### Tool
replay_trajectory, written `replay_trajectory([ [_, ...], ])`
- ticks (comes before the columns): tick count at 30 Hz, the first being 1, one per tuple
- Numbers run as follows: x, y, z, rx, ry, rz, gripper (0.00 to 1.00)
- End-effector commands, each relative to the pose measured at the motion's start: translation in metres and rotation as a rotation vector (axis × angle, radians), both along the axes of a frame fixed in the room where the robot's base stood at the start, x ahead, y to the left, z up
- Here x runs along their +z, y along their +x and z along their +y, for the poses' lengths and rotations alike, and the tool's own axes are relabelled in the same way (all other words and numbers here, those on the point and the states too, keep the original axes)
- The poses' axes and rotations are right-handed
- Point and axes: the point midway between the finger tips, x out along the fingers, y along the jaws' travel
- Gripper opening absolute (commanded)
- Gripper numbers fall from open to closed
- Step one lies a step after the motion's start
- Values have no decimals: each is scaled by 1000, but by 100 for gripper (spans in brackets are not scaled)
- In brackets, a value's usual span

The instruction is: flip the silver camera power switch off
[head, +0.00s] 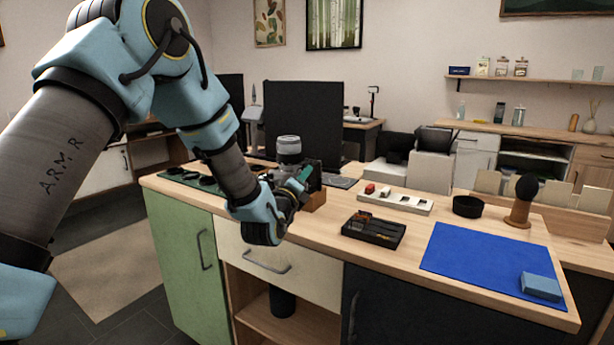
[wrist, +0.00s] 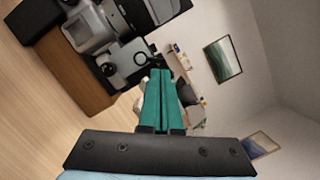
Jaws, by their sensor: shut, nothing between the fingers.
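The silver and black camera (wrist: 92,32) fills the upper left of the wrist view, with a round dial on its near silver part. In the head view the camera's silver barrel (head: 288,146) stands upright, with the body below it partly hidden by my arm. A wooden block (wrist: 75,88) is beside the camera. My gripper (wrist: 159,72) is shut and empty. Its green fingertips are close to the dial end of the camera; I cannot tell if they touch. In the head view the gripper (head: 304,174) is in front of the camera. I cannot make out the power switch clearly.
On the wooden table (head: 330,221) are a black tray (head: 374,230), a white tray (head: 398,201), a black round dish (head: 467,206), a brush (head: 521,201) and a blue mat (head: 480,252) with a blue block (head: 540,286). A dark monitor (head: 305,115) stands behind.

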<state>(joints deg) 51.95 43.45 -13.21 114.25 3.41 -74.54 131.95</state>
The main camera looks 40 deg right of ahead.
Motion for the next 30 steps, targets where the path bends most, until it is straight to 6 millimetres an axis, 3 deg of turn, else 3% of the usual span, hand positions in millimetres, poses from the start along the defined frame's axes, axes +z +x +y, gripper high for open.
replay_trajectory([
  [30,6,1,0,0,-42,154,0],
])
